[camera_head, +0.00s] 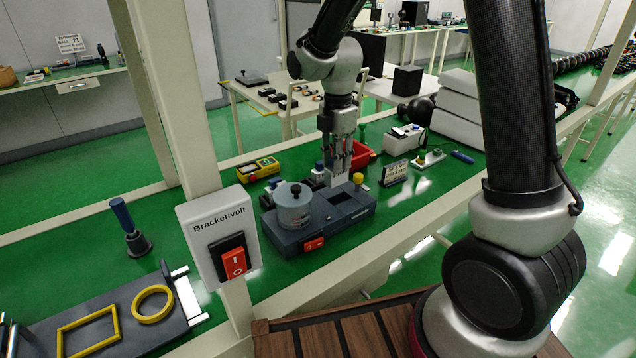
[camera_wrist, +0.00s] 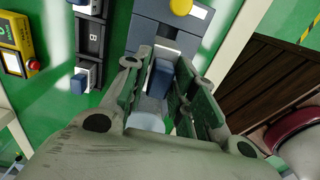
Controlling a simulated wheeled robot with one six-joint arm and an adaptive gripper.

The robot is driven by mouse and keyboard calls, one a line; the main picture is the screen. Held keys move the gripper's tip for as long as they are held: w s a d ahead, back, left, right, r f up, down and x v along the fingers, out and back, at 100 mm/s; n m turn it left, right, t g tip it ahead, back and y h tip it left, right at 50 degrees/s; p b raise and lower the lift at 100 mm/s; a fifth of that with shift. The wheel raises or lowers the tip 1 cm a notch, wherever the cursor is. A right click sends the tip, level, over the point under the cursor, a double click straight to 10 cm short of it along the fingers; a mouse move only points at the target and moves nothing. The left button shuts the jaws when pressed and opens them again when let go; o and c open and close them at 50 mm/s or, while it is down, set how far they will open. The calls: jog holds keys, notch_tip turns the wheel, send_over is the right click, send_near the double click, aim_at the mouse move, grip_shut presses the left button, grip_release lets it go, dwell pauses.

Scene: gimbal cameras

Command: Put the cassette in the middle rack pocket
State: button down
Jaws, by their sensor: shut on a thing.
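My gripper (camera_head: 341,170) is shut on a cassette with a blue top (camera_wrist: 160,76) and a pale body. The cassette's lower end is mostly hidden by the fingers in the wrist view. The gripper is at the dark grey-blue machine (camera_head: 330,224), by its dark slot; I cannot tell whether the cassette touches the machine. A dark rack (camera_wrist: 92,31) marked B shows left of the gripper in the wrist view. Blue-and-white cassettes stand at its upper end (camera_wrist: 90,7) and lower end (camera_wrist: 82,78), with the B pocket between them empty. In the head view the rack is mostly hidden behind the machine.
The machine carries a grey round pot (camera_head: 294,208), a red switch and a yellow knob (camera_head: 358,178). A yellow meter (camera_head: 258,169) lies to the left, a red bin (camera_head: 362,156) behind, and a small sign (camera_head: 395,173) to the right. A frame post stands in the left foreground.

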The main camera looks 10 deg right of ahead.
jog(key=w+a, duration=0.8)
jog(key=w, duration=0.3)
notch_tip(320, 180, down, 10)
jog(key=shift+w+r, duration=0.1)
jog(key=shift+r, duration=0.15)
jog(key=shift+f, duration=0.2)
jog(key=c, duration=1.2)
grip_release()
jog(key=shift+o, duration=0.2)
notch_tip(320, 180, up, 12)
jog(key=shift+r, duration=0.2)
